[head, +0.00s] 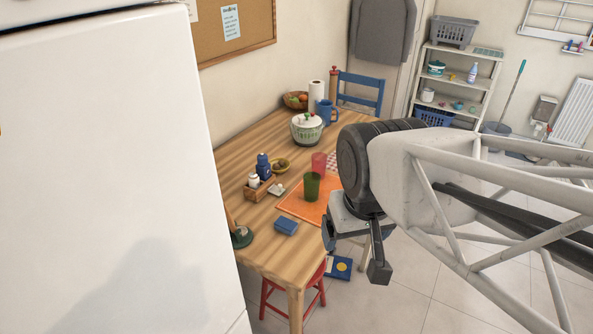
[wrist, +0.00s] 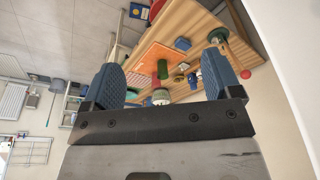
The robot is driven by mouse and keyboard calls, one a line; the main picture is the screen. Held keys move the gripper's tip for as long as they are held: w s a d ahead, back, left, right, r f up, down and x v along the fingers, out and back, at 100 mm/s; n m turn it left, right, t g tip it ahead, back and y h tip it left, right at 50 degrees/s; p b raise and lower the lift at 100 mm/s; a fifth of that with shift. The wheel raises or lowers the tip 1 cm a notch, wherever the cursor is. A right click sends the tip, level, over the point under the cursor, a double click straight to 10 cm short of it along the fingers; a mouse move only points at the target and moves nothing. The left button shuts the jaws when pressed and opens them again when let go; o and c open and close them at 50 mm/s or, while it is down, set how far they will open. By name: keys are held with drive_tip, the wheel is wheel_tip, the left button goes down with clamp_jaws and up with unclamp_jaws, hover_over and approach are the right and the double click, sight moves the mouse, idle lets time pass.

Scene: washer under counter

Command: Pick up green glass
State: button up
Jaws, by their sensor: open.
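The green glass (head: 312,186) stands upright on the orange mat (head: 294,208) on the wooden table, in the head view. A red glass (head: 319,162) stands just behind it. My gripper (head: 354,252) is open and empty, to the right of the green glass and apart from it, by the table's right side. In the wrist view my gripper (wrist: 164,78) shows two blue-padded fingers spread apart, with the table and orange mat (wrist: 157,56) in the gap beyond.
The wooden table (head: 262,238) also holds a white-and-green pot (head: 307,128), a blue mug (head: 327,112), a condiment caddy (head: 260,187) and a blue box (head: 286,226). A red stool (head: 293,291) stands at its front. A large white appliance (head: 110,180) fills the left.

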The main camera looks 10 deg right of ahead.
drive_tip(key=shift+o, duration=0.9)
drive_tip(key=shift+w, duration=0.1)
drive_tip(key=n+t+y, duration=0.1)
drive_tip(key=n+t, duration=0.2)
drive_tip(key=t, duration=0.6)
hover_over(312, 187)
drive_tip(key=s+d, duration=0.3)
drive_tip(key=s, duration=0.5)
wheel_tip(312, 187, down, 17)
drive_tip(key=w+f+n+t+y, duration=0.1)
drive_tip(key=w+f+y, duration=0.3)
drive_tip(key=f, duration=0.5)
drive_tip(key=shift+w+d+f+n+y, duration=0.2)
drive_tip(key=shift+d+n+y, duration=0.1)
drive_tip(key=shift+n, duration=0.1)
